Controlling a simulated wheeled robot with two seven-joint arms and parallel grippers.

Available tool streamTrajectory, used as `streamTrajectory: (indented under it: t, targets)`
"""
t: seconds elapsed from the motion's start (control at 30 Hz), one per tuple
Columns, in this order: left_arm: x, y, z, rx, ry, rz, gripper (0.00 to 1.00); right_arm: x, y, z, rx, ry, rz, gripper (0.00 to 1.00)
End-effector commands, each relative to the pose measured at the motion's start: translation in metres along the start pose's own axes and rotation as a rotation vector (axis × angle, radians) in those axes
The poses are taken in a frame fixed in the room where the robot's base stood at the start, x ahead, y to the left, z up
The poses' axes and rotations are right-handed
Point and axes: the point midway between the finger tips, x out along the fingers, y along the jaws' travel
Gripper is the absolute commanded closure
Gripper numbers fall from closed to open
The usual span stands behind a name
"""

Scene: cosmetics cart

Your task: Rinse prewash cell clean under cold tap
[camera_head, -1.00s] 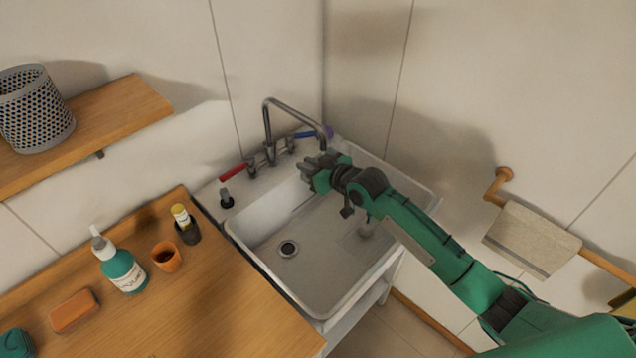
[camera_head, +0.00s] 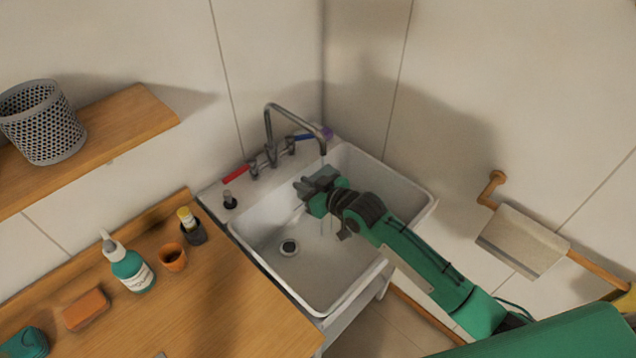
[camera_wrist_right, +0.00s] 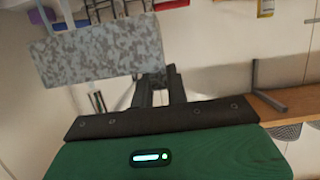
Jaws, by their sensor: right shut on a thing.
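My right gripper (camera_head: 312,186) is over the white sink (camera_head: 338,302), just below and left of the end of the tap spout (camera_head: 322,151). In the right wrist view, a flat, speckled grey block (camera_wrist_right: 90,55), apparently the prewash cell, sits at the fingers (camera_wrist_right: 158,88), which are shut on it. In the head view the block is hard to tell from the dark fingers. The tap has a red handle (camera_head: 235,175) at left and a blue handle (camera_head: 304,136) at right. I cannot tell whether water runs. My left gripper is not in view.
A wooden counter (camera_head: 230,310) left of the sink holds a teal bottle (camera_head: 133,272), an orange cup (camera_head: 172,257), a dark holder (camera_head: 193,233) and an orange block (camera_head: 86,309). A towel (camera_head: 522,241) hangs at right. The basin around the drain (camera_head: 289,247) is clear.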

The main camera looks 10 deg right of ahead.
Motion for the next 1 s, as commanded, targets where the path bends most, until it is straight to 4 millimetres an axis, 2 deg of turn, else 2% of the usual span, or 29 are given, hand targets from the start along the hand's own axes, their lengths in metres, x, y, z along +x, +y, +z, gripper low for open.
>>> streamTrajectory:
  t: [0.03, 0.1, 0.53, 0.6, 1.0]
  targets:
    - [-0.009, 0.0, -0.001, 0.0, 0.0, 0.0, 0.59, -0.004, -0.003, -0.008, 0.0, 0.002, 0.0, 1.0]
    - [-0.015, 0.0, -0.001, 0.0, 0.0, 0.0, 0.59, -0.008, -0.005, -0.012, -0.001, 0.003, 0.0, 1.0]
    - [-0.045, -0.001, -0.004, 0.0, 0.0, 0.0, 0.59, -0.028, -0.023, -0.032, 0.001, 0.002, 0.0, 1.0]
    - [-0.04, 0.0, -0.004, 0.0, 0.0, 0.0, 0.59, -0.03, -0.026, -0.033, 0.0, 0.003, -0.001, 1.0]
    - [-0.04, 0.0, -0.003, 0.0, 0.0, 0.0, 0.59, -0.041, -0.035, -0.044, -0.001, 0.002, 0.0, 1.0]
